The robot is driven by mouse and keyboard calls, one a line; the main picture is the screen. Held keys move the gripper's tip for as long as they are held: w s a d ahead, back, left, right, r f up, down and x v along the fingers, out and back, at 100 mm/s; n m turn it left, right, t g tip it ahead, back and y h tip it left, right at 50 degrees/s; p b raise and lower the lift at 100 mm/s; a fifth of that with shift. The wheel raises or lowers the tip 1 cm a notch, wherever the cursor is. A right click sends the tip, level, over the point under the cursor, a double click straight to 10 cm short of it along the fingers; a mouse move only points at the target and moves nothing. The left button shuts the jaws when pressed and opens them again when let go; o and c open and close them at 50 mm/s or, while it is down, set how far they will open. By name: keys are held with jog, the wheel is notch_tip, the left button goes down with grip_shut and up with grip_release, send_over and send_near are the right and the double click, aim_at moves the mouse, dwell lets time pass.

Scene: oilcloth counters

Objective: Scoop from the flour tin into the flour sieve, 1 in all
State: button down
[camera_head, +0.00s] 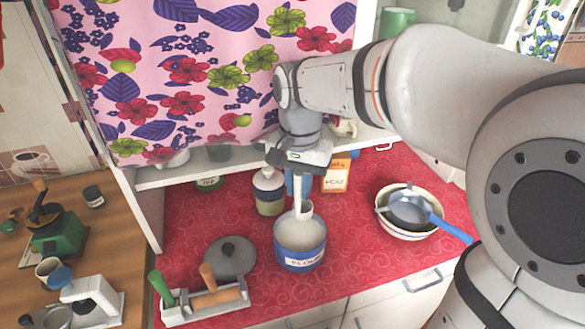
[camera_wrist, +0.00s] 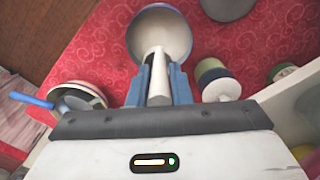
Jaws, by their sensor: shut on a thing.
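The flour tin (camera_head: 300,258) is blue with a "FLOUR" label and stands lidless on the red cloth, pale inside. My gripper (camera_head: 298,188) points down above the tin, its blue fingers shut on the handle of a white scoop (camera_head: 304,209). The scoop hangs at the tin's back rim; whether it is inside the rim or holds flour I cannot tell. In the wrist view the scoop handle (camera_wrist: 158,75) runs from my fingers towards the tin (camera_wrist: 160,10). The flour sieve (camera_head: 410,208), with a blue handle, rests across a cream bowl (camera_head: 405,234) to the right.
A grey lid (camera_head: 229,256) and a caddy (camera_head: 206,305) with green- and orange-handled tools are left of the tin. A lidded jar (camera_head: 269,190) and an orange-white carton (camera_head: 336,175) stand behind. A shelf (camera_head: 155,178) edges the back. Cloth between tin and bowl is clear.

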aim_at(298, 212)
jog(key=shift+f+b, duration=3.65)
jog(key=shift+f, duration=1.3)
jog(key=shift+s, duration=0.1)
notch_tip(298, 212, up, 9)
jog(key=p, duration=0.7)
jog(key=shift+f, duration=0.15)
jog(key=shift+f, duration=0.1)
